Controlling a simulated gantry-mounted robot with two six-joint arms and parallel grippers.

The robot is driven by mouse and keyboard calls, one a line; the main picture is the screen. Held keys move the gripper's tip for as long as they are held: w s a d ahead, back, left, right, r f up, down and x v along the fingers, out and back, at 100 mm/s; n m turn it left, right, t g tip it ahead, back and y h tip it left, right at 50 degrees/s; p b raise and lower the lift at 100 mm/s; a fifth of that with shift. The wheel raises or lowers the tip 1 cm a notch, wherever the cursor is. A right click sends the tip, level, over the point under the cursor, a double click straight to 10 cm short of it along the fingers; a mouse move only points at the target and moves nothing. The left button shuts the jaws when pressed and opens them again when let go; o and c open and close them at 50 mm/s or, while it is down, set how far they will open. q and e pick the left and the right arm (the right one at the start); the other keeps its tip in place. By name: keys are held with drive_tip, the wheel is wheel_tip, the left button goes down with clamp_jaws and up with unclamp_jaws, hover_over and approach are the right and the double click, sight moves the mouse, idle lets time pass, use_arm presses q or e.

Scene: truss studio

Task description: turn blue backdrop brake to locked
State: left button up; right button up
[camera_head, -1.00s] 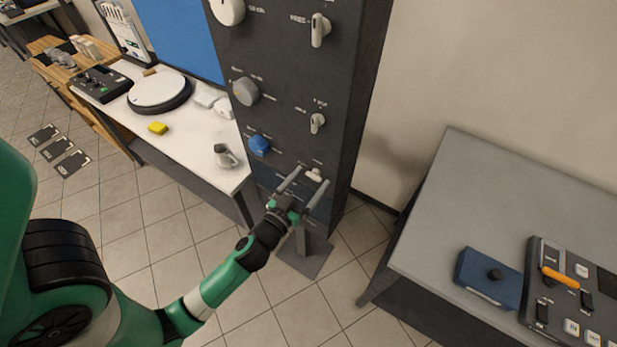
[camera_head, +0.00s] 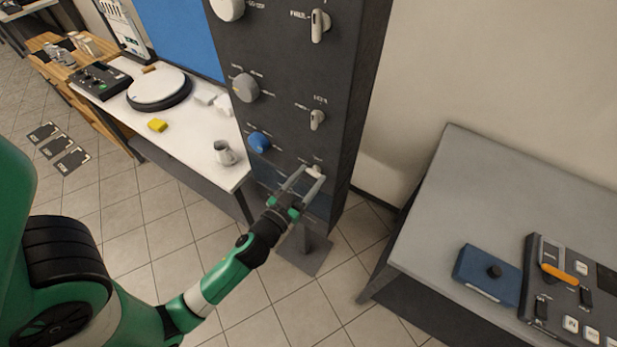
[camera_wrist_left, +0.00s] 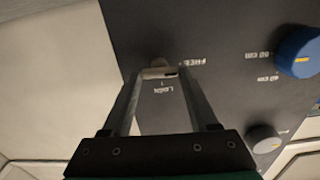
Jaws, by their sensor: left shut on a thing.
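A dark panel (camera_head: 300,70) carries a column of knobs and levers. Its lowest row has a blue knob (camera_head: 259,142) on the left and a small cream lever (camera_head: 316,169) on the right. In the left wrist view the lever (camera_wrist_left: 157,71) lies across the picture, with FREE and LOCK lettering beside it; the blue knob (camera_wrist_left: 299,52) is at the right. My left gripper (camera_head: 312,173) has its fingertips on both sides of the lever and is shut on it. The fingers partly hide the lever. My right gripper is not in view.
Two more cream levers (camera_head: 317,119) and (camera_head: 320,25) sit above on the panel. A grey knob (camera_head: 245,87) is above the blue one. A white table (camera_head: 195,150) stands left, a grey table (camera_head: 430,225) right. Tiled floor lies between.

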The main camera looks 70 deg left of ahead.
use_arm(q)
drive_tip(key=shift+m, duration=0.3)
drive_tip(key=m, duration=0.3)
drive_tip(key=shift+w+m, duration=0.1)
drive_tip(key=shift+m, duration=0.3)
drive_tip(key=m, duration=0.4)
drive_tip(key=shift+d, duration=0.1)
drive_tip(key=m, duration=0.5)
drive_tip(key=shift+p, duration=0.35)
drive_tip(key=m, duration=0.4)
drive_tip(key=shift+d+f, duration=0.1)
drive_tip(key=shift+f, duration=0.05)
drive_tip(key=o, duration=1.4)
